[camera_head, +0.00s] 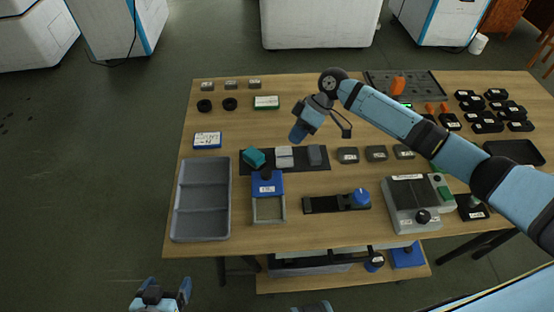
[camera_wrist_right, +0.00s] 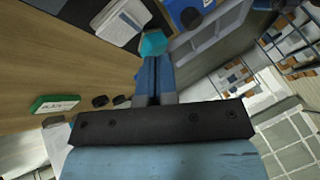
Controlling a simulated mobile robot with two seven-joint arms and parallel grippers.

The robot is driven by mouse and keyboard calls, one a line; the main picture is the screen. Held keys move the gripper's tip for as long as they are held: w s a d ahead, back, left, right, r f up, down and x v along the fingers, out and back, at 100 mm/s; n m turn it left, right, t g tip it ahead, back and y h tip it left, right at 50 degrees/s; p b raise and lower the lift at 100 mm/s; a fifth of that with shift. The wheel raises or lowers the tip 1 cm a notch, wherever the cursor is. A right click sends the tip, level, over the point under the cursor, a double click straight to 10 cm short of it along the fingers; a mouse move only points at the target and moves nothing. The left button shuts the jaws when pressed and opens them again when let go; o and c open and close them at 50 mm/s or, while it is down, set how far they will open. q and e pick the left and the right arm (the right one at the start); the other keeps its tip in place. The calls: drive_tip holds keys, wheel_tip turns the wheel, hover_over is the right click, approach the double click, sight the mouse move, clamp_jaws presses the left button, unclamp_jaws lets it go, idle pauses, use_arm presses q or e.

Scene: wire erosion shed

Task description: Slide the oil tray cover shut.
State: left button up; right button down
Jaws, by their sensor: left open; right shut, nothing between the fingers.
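The oil tray (camera_head: 269,210) stands near the table's front edge, with its shallow beige inside showing at the front. Its blue cover (camera_head: 274,186), with a black knob, lies over the rear part, leaving the front uncovered. The cover also shows at the top of the right wrist view (camera_wrist_right: 176,8). My right gripper (camera_head: 297,138) points down, shut and empty, behind and to the right of the cover and apart from it. In the right wrist view its blue fingers (camera_wrist_right: 155,60) are together. My left gripper (camera_head: 163,291) is open and empty, in front of the table at lower left.
A grey compartment tray (camera_head: 203,213) stands left of the oil tray. Behind the cover, a black mat (camera_head: 299,168) holds a teal block (camera_head: 253,157) and grey blocks. A black slide with a blue knob (camera_head: 360,198) and a grey machine (camera_head: 411,205) stand to the right.

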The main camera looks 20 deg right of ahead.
sight(268, 194)
drive_tip(key=x, duration=0.2)
drive_tip(key=w+x, duration=0.1)
drive_tip(key=x, duration=0.4)
drive_tip(key=shift+w, duration=0.3)
drive_tip(key=shift+s+a+f+p, duration=0.15)
drive_tip(key=shift+s+a+p, duration=0.2)
drive_tip(key=shift+s+a, duration=0.8)
use_arm(q)
drive_tip(key=shift+w+r, duration=0.1)
drive_tip(key=shift+r, duration=0.25)
use_arm(e)
drive_tip(key=shift+s+a, duration=0.25)
drive_tip(key=shift+s, duration=0.15)
use_arm(q)
drive_tip(key=shift+d, duration=0.1)
